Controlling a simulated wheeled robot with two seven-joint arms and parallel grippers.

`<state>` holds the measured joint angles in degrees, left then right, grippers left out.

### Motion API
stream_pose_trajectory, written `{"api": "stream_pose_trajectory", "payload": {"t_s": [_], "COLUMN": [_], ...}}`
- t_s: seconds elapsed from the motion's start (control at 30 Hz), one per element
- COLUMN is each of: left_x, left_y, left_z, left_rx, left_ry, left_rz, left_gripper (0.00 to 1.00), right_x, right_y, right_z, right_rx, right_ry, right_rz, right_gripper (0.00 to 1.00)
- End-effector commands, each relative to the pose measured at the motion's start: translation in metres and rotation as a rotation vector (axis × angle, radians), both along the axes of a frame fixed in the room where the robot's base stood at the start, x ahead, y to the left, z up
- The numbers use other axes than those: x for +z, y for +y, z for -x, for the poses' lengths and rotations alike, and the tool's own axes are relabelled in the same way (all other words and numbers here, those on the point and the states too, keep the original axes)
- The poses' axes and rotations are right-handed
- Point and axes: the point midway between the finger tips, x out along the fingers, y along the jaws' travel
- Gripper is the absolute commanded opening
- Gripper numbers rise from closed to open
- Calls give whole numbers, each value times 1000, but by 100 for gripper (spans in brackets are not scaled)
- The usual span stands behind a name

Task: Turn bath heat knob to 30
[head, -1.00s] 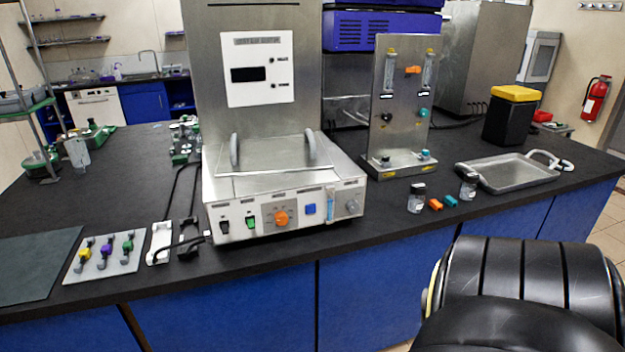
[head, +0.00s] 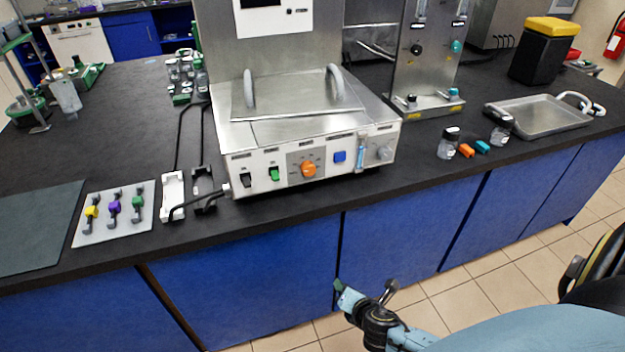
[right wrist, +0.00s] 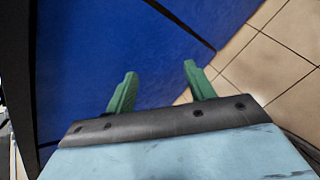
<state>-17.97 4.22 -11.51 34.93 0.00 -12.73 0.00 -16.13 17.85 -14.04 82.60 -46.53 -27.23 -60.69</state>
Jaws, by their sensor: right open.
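The bath (head: 310,130) is a steel box with a lidded top and two grey handles, standing at the bench's front edge. Its orange heat knob (head: 308,169) sits mid-panel on a grey dial plate, between a green switch (head: 274,174) and a blue button (head: 339,156). The dial marks are too small to read. My right gripper (head: 338,286) is low in front of the blue cabinets, below and apart from the bath. In the right wrist view its two green fingers (right wrist: 158,85) are spread with nothing between them. My left gripper is not in view.
A grey board with coloured clamps (head: 114,213) and a white holder (head: 173,195) lie left of the bath. Bottles (head: 448,143), small orange and teal pieces and a steel tray (head: 540,115) stand to the right. The blue cabinet front (head: 250,270) drops below the bench edge.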

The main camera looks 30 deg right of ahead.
Motion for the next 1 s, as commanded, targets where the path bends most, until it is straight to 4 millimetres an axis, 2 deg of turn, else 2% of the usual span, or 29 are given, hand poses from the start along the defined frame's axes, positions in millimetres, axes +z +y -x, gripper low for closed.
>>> {"api": "stream_pose_trajectory", "payload": {"t_s": [0.03,0.1,0.2,0.3,0.4,0.5,0.63,1.0], "left_x": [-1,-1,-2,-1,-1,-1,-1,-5], "left_y": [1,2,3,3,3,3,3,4], "left_z": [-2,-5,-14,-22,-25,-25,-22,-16], "left_rx": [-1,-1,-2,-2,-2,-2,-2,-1], "left_ry": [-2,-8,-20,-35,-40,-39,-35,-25], "left_rz": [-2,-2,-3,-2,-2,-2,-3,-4], "left_gripper": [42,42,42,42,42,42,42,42], "right_x": [43,97,164,211,238,247,248,247], "right_y": [0,2,8,14,17,17,14,-4], "right_z": [-25,-49,-68,-75,-77,-82,-98,-172], "right_rx": [109,223,316,354,367,370,368,367], "right_ry": [-71,-149,-239,-297,-328,-338,-339,-337], "right_rz": [167,399,680,878,991,1034,1038,1034], "right_gripper": [54,54,54,54,54,54,54,54]}}
